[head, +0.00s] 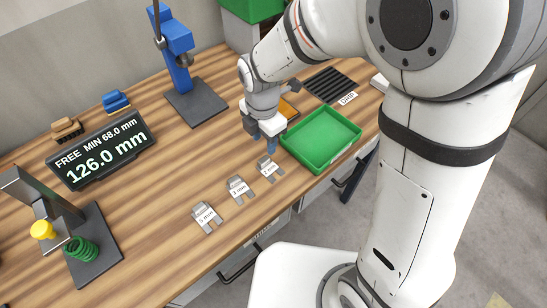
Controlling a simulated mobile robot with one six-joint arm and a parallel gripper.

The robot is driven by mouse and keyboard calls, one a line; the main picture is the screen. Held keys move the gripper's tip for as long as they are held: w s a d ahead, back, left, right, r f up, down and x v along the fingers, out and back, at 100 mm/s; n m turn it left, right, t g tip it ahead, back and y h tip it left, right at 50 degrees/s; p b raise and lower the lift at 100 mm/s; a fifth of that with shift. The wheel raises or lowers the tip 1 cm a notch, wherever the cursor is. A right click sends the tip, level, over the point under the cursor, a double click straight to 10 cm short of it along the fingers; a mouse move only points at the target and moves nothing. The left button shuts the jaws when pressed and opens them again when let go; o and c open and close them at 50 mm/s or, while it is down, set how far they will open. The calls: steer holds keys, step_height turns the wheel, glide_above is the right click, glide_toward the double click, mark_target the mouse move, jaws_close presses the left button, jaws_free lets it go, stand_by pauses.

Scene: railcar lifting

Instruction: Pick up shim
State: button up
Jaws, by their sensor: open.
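Three grey, fork-shaped shims with white labels lie flat on the wooden bench, in a diagonal row along its front edge. The first shim (207,217) is nearest the left, the middle shim (240,189) is beside it, and the third shim (270,168) is closest to the green tray. The labels end in "mm", but the numbers are too small to read surely. My gripper (261,140) points down with blue fingertips, open, just behind the third shim. It looks apart from that shim; its height above the bench is hard to tell.
A green tray (320,139) stands right of my gripper. A blue press (180,65) stands behind. At left are a display (101,149) reading "126.0 mm", a green spring (81,249) on a dark stand, and two brushes. The bench between display and shims is clear.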

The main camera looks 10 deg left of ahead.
mark_target(264, 159)
steer(key=shift+a+f, duration=0.2)
steer(key=shift+f, duration=0.2)
steer(key=shift+f+p, duration=0.85)
steer(key=shift+f, duration=2.8)
jaws_close()
